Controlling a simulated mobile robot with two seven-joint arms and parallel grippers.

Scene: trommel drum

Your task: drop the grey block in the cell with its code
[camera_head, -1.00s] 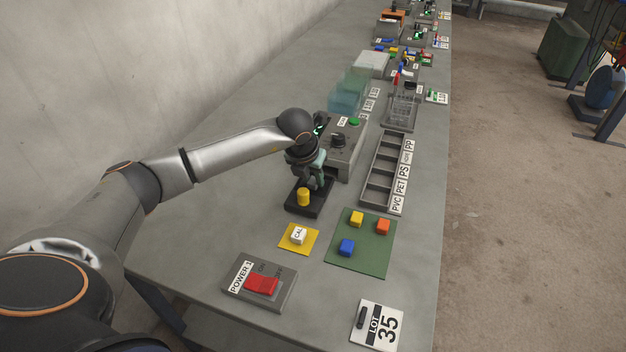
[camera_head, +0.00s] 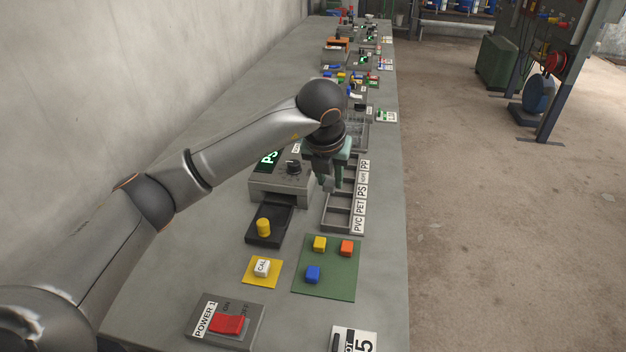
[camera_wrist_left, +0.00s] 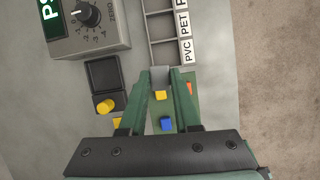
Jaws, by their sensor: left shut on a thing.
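My left gripper (camera_head: 328,184) is shut on the grey block, held above the bench near the left side of the sorting rack. The grey block (camera_wrist_left: 160,76) shows between the fingertips in the left wrist view; in the head view the fingers mostly hide it. The grey rack (camera_head: 327,228) has a row of cells labelled PVC, PET, PS, one label too small to read, and PP along its right side. The arm covers part of the far cells. The analyser (camera_head: 280,184) has a green display (camera_head: 269,158) reading PS. My right gripper is out of view.
A black plate with a yellow knob (camera_head: 263,227) lies before the analyser. A green mat (camera_head: 327,281) holds yellow, orange and blue blocks. A white CAL block (camera_head: 262,267), a red power switch (camera_head: 227,324) and a LOT card (camera_head: 357,341) are nearer.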

